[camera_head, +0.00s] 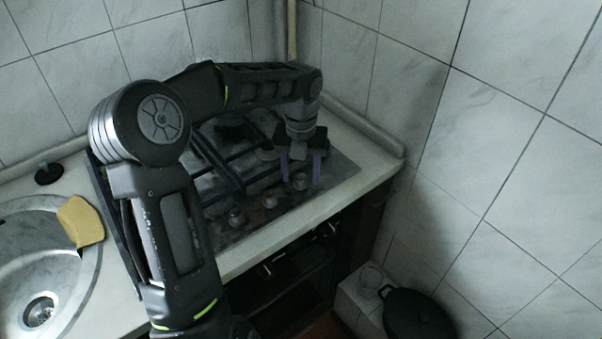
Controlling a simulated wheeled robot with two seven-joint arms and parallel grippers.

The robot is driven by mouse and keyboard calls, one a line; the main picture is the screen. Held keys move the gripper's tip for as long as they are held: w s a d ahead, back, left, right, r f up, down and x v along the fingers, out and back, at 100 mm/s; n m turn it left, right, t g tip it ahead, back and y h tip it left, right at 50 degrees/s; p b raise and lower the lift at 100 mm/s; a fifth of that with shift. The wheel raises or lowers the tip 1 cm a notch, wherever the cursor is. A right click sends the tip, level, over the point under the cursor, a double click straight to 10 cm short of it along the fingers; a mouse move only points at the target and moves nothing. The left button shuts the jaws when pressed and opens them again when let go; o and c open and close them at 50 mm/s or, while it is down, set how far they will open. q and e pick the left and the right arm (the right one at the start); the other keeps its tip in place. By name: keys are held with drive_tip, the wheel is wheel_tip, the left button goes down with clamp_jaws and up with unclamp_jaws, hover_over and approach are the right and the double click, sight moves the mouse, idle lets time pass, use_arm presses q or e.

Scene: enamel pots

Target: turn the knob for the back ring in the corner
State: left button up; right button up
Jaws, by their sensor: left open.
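The stove top (342,170) is set in the counter in the corner, with dark grates over its rings. A row of knobs runs along its front edge: one knob (237,217) at the left, another (270,200) in the middle, and a third (300,181) further right. My left gripper (301,170) points down over the right end of this row. Its two fingers are apart, with the right knob showing between and just below them. Contact cannot be told. My left arm hides much of the stove, including part of the back rings. My right gripper is out of view.
A round sink (20,240) with a yellow sponge (80,221) on its rim is at the left. Tiled walls close in behind and right. A dark lidded pot (414,314) and a glass jar (371,275) stand low at the right.

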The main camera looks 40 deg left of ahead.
use_arm(q)
drive_tip(key=shift+f, duration=0.35)
drive_tip(key=shift+c, duration=0.5)
clamp_jaws()
